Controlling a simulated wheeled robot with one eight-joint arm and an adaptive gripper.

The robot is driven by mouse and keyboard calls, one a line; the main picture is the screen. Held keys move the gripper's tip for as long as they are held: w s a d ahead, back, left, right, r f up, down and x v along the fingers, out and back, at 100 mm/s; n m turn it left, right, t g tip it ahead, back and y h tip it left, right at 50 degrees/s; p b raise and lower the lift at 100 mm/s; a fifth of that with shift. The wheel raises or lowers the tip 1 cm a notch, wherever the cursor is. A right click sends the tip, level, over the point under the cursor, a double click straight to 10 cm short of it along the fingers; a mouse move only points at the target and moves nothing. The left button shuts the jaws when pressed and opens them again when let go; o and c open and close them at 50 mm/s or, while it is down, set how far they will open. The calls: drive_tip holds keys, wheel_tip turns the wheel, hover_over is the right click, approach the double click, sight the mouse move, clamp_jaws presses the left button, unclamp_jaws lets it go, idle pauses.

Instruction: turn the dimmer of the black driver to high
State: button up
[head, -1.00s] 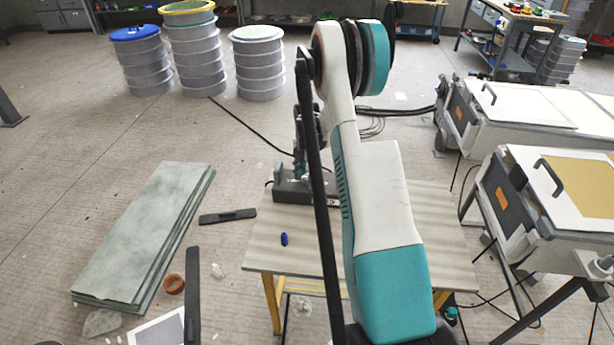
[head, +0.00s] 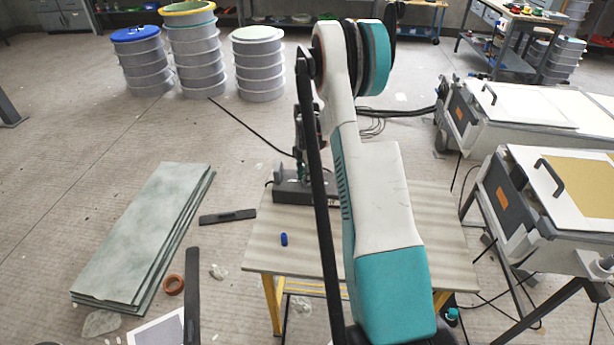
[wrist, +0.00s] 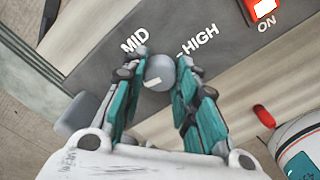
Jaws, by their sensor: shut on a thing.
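The black driver (head: 291,191) is a dark box on the table, partly hidden behind my arm in the head view. In the wrist view its dark top face (wrist: 100,50) carries the words MID and HIGH. Its dimmer is a round grey knob (wrist: 160,71) with a short pale mark on the side towards my gripper's palm. My gripper (wrist: 161,76) has its two teal fingers closed on either side of the knob. In the head view my gripper stands above the driver, mostly hidden by my arm.
A red switch (wrist: 264,8) marked ON sits on the driver. A small red item (wrist: 264,116) lies to the right. A blue item (head: 284,239) lies on the table (head: 270,258). Grey slabs (head: 140,235) are stacked on the floor to the left.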

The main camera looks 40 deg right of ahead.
drive_tip(key=m, duration=0.4)
drive_tip(key=shift+m+b, duration=0.3)
drive_tip(key=m, duration=0.8)
drive_tip(key=shift+b, duration=0.4)
drive_tip(key=m, duration=0.4)
drive_tip(key=shift+m, duration=0.3)
drive_tip(key=m, duration=0.4)
drive_tip(key=shift+m+b, duration=0.3)
drive_tip(key=m, duration=0.3)
drive_tip(key=shift+m, duration=0.3)
drive_tip(key=m, duration=0.4)
drive_tip(key=shift+m, duration=1.9)
